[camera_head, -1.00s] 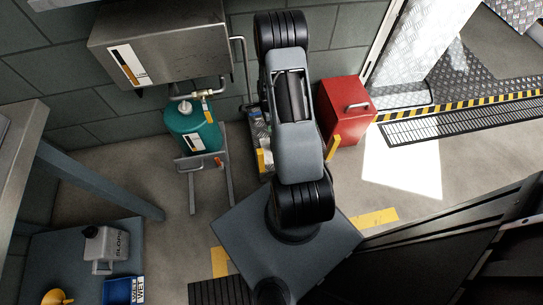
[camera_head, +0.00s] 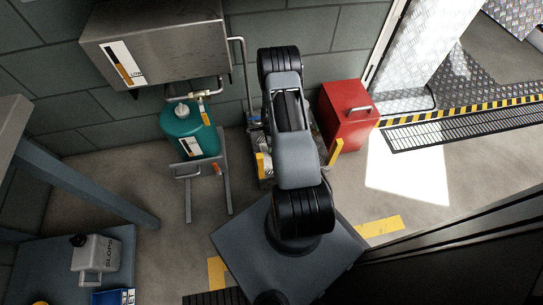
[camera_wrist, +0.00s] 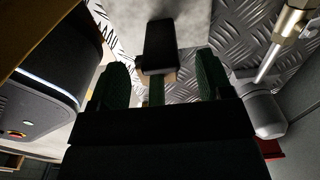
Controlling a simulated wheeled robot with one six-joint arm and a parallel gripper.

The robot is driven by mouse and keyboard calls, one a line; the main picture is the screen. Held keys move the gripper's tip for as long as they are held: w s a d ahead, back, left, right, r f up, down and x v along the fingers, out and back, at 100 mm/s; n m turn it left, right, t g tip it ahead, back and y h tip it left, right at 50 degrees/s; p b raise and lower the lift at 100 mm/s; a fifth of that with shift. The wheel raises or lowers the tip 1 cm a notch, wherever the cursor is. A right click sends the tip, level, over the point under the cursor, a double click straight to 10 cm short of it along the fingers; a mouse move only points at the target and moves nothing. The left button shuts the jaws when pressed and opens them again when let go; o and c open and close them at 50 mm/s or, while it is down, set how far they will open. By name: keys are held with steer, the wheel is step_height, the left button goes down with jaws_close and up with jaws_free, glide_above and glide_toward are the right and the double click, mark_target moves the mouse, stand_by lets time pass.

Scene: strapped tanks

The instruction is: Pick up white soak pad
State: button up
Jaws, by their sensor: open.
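My gripper (camera_wrist: 163,72) points at a diamond-plate metal surface in the wrist view, its two green-padded fingers apart. A dark block (camera_wrist: 159,46) with a pale brown part beneath it shows between and beyond the fingers; I cannot tell whether they touch it. A smooth pale patch (camera_wrist: 192,14) lies on the plate past the block. It may be the white soak pad, but I cannot tell for sure. In the head view my arm hides my gripper and most of the low tray behind it.
A teal tank (camera_head: 190,132) stands on a grey stand left of my arm, below a steel cabinet (camera_head: 160,45). A red box (camera_head: 346,115) stands right. In the wrist view a dark rounded body (camera_wrist: 42,85) is close at left.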

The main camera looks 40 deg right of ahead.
step_height(320, 180, down, 4)
steer(key=shift+f+b, duration=0.25)
steer(key=shift+b, duration=0.7)
steer(key=shift+c, duration=0.3)
steer(key=c, duration=1.2)
